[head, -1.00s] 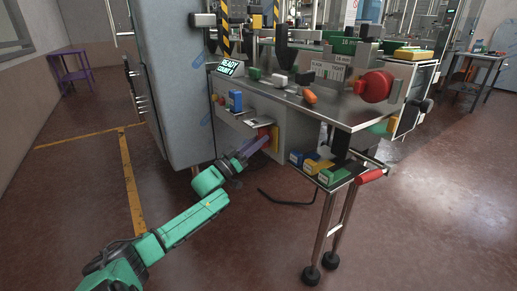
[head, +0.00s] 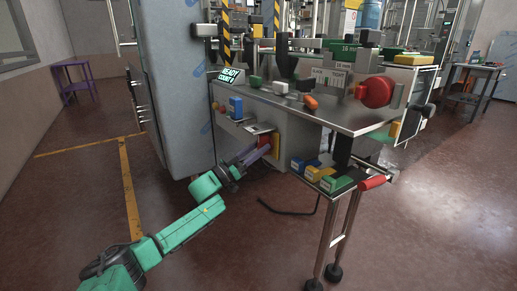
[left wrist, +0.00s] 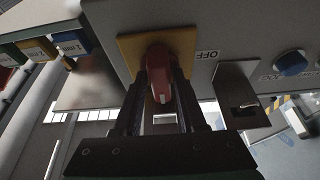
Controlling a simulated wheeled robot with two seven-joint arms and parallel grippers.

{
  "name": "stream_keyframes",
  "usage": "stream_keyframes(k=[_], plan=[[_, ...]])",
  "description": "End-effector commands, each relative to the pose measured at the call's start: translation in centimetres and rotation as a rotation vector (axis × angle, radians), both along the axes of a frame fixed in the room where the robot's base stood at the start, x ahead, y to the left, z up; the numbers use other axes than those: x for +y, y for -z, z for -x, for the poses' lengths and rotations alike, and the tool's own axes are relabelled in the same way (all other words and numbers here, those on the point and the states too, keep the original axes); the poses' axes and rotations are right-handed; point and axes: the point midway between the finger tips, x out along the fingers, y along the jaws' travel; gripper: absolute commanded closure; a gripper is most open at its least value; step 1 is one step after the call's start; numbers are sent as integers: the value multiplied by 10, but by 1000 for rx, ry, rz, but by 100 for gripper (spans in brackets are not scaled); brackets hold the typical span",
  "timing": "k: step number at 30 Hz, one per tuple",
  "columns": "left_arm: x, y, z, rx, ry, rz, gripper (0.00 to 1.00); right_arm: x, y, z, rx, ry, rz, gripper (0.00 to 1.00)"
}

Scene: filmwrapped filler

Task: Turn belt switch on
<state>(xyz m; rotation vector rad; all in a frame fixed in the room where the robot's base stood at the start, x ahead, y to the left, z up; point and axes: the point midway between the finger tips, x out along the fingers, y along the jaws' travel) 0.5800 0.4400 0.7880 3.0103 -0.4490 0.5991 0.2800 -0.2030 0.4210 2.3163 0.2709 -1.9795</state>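The belt switch is a red knob (left wrist: 158,66) on a yellow plate (left wrist: 186,44), with an OFF label to its right in the left wrist view. The plate (head: 276,147) also shows in the head view, low on the front of the machine. My left gripper (left wrist: 161,82) is at the knob, with one dark finger on each side. The fingers lie close against the knob and appear shut on it. A white mark shows on the knob's handle between them. In the head view the arm reaches up to the plate from the lower left. My right gripper is in neither view.
A blue button (left wrist: 291,63) and a metal bracket (left wrist: 238,92) sit right of the switch in the wrist view. Blue, yellow and green boxes (head: 338,183) stand on a side shelf. A lit sign (head: 231,75) reads READY. The floor in front is mostly clear.

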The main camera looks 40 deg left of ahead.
Motion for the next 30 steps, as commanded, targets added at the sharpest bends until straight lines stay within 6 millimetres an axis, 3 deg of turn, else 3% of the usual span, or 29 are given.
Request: stream_keyframes(k=[14, 20, 30], plan=[[2, 3, 6, 2, 1, 4, 40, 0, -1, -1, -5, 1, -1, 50], [11, 15, 36, 5, 0, 4, 40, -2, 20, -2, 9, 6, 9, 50], [35, 48, 114, 3, -2, 3, 40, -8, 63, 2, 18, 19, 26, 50]])
